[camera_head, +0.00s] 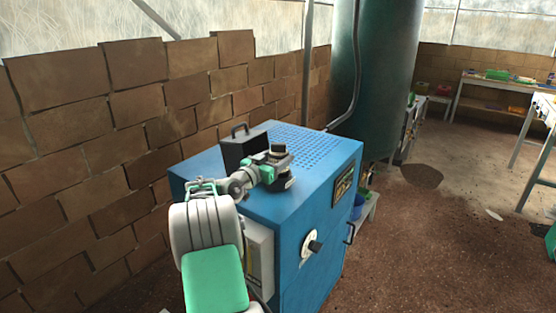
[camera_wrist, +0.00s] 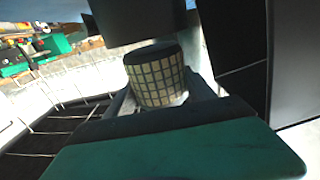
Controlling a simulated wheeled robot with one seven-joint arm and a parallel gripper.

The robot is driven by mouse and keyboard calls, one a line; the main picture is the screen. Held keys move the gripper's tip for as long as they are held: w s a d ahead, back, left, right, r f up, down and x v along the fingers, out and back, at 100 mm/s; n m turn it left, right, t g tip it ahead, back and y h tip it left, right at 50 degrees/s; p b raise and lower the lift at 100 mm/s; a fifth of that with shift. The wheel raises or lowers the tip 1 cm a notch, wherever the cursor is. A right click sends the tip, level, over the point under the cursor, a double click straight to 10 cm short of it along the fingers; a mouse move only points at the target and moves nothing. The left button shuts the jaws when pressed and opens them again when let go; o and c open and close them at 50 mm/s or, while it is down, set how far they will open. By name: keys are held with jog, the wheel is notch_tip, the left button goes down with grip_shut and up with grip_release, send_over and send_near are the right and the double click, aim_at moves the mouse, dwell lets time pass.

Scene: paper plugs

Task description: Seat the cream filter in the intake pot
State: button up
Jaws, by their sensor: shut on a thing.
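The cream filter (camera_wrist: 157,80) is a short cylinder with a cream grid side and a dark end. In the wrist view it sits between the fingers of my gripper (camera_wrist: 165,98), which is shut on it. In the head view my gripper (camera_head: 277,168) is over the top of the blue machine (camera_head: 225,170); the filter cannot be made out clearly there. A dark, rounded body (camera_wrist: 140,18) is just beyond the filter in the wrist view. I cannot tell whether it is the intake pot, or whether the filter touches it.
A black box with a handle (camera_head: 243,146) stands on the machine just behind my gripper. A brick wall (camera_head: 130,110) runs along the left. A tall green tank (camera_head: 380,70) stands behind the machine. Floor (camera_head: 425,240) is open to the right.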

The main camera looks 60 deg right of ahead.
jog(key=shift+f+b, duration=1)
dwell(0.5)
jog(key=shift+r+b, duration=0.3)
jog(key=shift+r, duration=0.1)
jog(key=shift+b, duration=1)
dwell(0.7)
jog(key=shift+f+b, duration=0.5)
dwell(0.3)
jog(key=shift+r, duration=0.15)
jog(key=shift+r, duration=0.3)
